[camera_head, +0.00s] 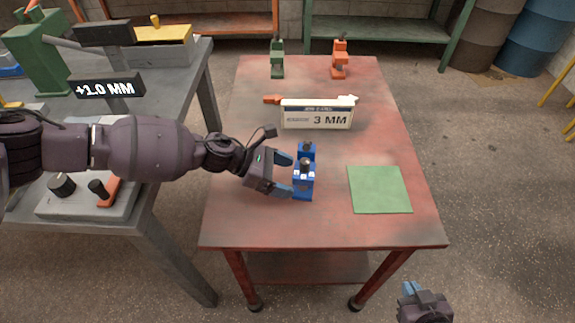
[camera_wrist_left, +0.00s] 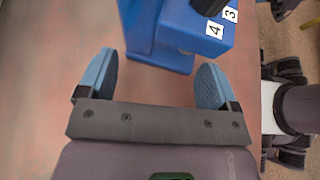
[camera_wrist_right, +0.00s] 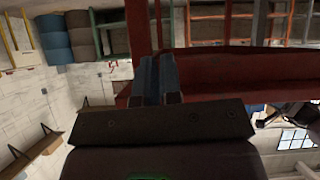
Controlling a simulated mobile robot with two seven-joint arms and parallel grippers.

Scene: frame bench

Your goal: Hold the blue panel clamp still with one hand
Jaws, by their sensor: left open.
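The blue panel clamp (camera_head: 304,180) stands on the red table, with black knobs on top. In the left wrist view the clamp (camera_wrist_left: 178,38) shows white labels reading 3 and 4. My left gripper (camera_head: 286,174) is open at the left side of the clamp. In the left wrist view its blue fingertips (camera_wrist_left: 155,75) are spread wide, with the clamp's lower body just ahead and partly between them, nearer the right finger. I cannot tell whether either finger touches it. My right gripper (camera_head: 412,290) is low, off the table's front right corner; its fingers (camera_wrist_right: 159,80) lie together, empty.
A green clamp (camera_head: 277,58) and an orange clamp (camera_head: 340,60) stand at the back. A grey bench (camera_head: 185,105) is at left. The table's front is clear.

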